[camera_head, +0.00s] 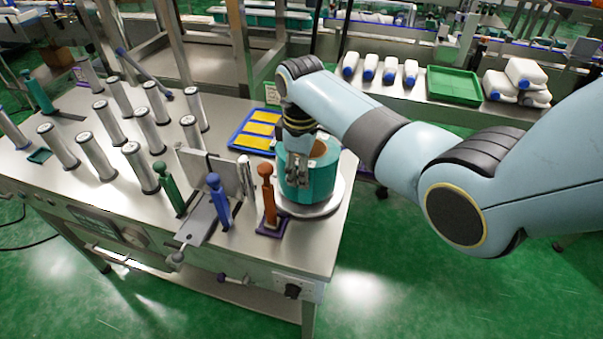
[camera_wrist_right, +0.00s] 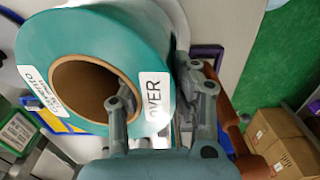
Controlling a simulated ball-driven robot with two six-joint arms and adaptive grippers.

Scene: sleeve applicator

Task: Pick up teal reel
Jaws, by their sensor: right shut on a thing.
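The teal reel (camera_head: 320,180) stands on the round metal plate (camera_head: 312,211) at the right end of the metal table in the head view. In the right wrist view the reel (camera_wrist_right: 110,38) shows its brown cardboard core and white labels. My right gripper (camera_head: 297,178) reaches down at the reel's near left side. One finger is inside the core and the other is outside, so the gripper (camera_wrist_right: 158,110) is shut on the reel's wall. Whether the reel touches the plate under it is hard to tell. My left gripper is not in view.
A brown-handled tool (camera_head: 266,195), a blue one (camera_head: 217,200) and a green one (camera_head: 171,188) stand close left of the reel. Several silver rollers (camera_head: 97,155) stand farther left. A blue tray (camera_head: 255,132) with yellow pieces lies behind the reel.

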